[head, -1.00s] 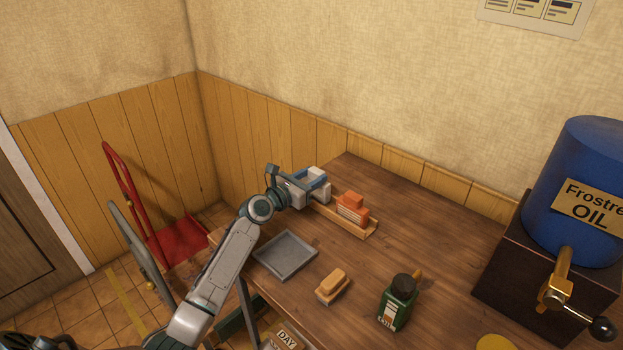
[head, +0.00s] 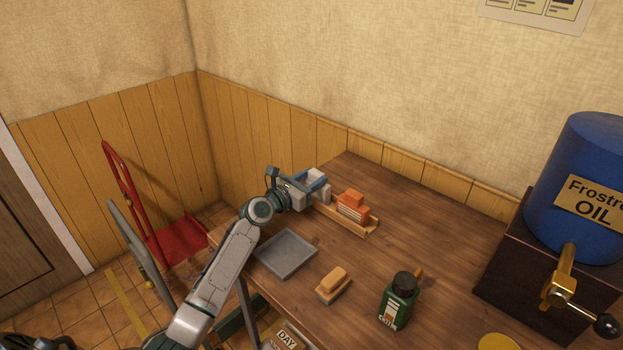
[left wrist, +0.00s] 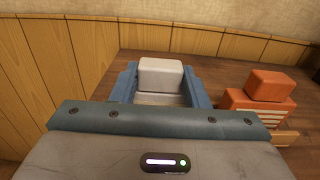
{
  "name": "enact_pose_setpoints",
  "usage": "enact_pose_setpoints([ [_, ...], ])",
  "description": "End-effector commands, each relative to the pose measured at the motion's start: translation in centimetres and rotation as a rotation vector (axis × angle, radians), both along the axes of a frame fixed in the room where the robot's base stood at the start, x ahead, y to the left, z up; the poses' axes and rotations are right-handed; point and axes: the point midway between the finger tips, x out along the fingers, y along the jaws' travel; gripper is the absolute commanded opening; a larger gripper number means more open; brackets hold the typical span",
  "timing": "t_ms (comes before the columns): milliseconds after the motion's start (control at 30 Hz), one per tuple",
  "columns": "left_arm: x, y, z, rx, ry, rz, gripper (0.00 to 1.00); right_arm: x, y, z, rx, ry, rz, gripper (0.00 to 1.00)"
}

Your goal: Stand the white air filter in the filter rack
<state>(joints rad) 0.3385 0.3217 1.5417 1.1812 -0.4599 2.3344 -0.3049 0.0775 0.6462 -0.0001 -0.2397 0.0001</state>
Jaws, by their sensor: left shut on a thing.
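The white air filter (left wrist: 160,76) shows between the blue fingers of my left gripper (left wrist: 160,92) in the left wrist view. The gripper is shut on it. In the head view the left gripper (head: 314,186) holds the white filter (head: 322,192) at the left part of the wooden filter rack (head: 358,226). An orange filter (head: 352,208) stands in the rack to the right of the white one, and it also shows in the left wrist view (left wrist: 262,100). The white filter's lower edge is hidden, so I cannot tell whether it touches the rack. My right gripper is not in view.
A grey tray (head: 286,254), a tan brush or block (head: 333,285) and a green bottle (head: 399,300) stand on the wooden table (head: 430,235). A blue oil drum (head: 580,190) on a dark stand is at the right. A red hand truck (head: 178,242) is on the floor at the left.

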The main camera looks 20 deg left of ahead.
Motion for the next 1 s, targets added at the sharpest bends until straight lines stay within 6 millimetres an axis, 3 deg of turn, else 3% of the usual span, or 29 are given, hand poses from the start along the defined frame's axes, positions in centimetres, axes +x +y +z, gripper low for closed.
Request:
enact_pose_setpoints([
  [67, 0.0, 0.0, -0.2, 0.000, 0.000, 0.000, 0.17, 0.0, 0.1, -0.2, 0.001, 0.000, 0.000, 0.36],
  [100, 0.0, 0.0, -0.2, 0.000, -0.001, 0.000, 0.45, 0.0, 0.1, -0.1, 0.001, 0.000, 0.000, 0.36],
  [200, 0.0, 0.0, -0.2, 0.000, 0.000, 0.000, 0.65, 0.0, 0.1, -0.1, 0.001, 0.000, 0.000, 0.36],
  [233, 0.0, 0.0, -0.2, 0.000, 0.000, 0.000, 0.67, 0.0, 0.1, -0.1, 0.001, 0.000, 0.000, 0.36],
  [567, -0.1, 0.0, -0.2, 0.001, 0.001, 0.000, 0.67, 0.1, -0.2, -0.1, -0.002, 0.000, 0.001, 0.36],
  [667, -1.2, 0.4, -0.3, 0.004, 0.001, 0.001, 0.67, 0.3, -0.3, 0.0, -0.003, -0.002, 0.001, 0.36],
  [1000, -7.4, 2.6, -0.3, 0.006, 0.002, 0.000, 0.67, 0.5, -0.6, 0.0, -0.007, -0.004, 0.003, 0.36],
])
